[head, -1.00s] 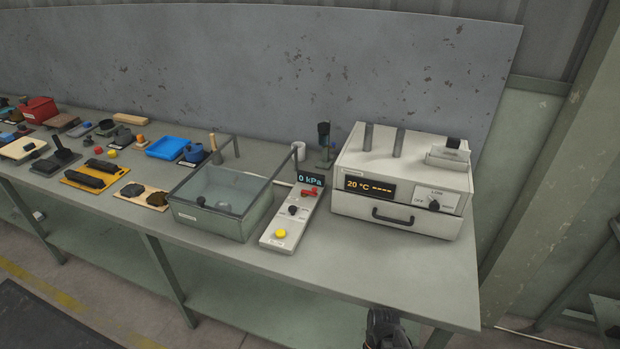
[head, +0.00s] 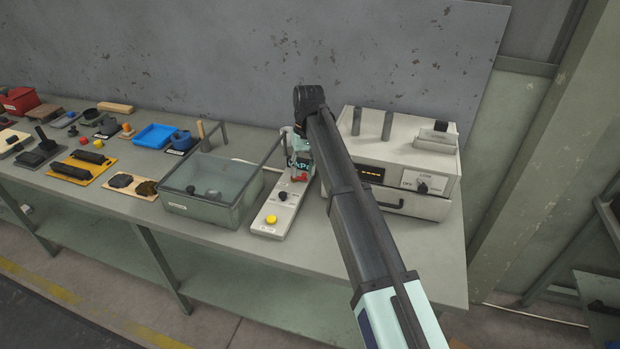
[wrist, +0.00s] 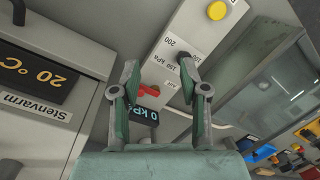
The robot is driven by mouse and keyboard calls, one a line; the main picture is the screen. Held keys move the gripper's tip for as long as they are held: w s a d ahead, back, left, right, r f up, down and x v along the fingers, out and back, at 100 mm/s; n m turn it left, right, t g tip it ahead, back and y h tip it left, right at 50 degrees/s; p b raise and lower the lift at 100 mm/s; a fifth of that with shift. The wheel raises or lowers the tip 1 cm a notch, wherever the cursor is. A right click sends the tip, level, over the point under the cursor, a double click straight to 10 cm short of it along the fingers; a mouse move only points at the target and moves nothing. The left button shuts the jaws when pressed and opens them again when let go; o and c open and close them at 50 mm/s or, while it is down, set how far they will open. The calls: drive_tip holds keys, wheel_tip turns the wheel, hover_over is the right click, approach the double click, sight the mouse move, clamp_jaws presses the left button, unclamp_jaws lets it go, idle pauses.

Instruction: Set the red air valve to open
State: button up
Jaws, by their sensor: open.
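The red air valve (wrist: 148,91) is a small red lever on a pale control panel (head: 270,218). In the wrist view it lies between the two green fingers of my gripper (wrist: 159,68), nearer the left finger. The gripper is open, and I cannot tell whether a finger touches the lever. In the head view the valve (head: 297,180) is partly hidden by my gripper, which hangs over the far end of the panel. A "0 kPa" display (wrist: 144,116) sits just beside the valve. The valve's position label is too small to read.
A yellow button (head: 271,219) and a black knob (head: 283,196) are on the same panel. A clear-topped box (head: 215,205) stands close on the left. A white heater unit (head: 425,165) stands close on the right. Several small items on mats lie farther left.

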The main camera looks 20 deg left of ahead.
wheel_tip(320, 180, up, 7)
drive_tip(key=n+t+b, duration=0.1)
drive_tip(key=n+b, duration=0.1)
hover_over(304, 174)
wheel_tip(304, 174, down, 17)
drive_tip(key=p, duration=0.4)
drive_tip(key=shift+w, duration=0.15)
clamp_jaws()
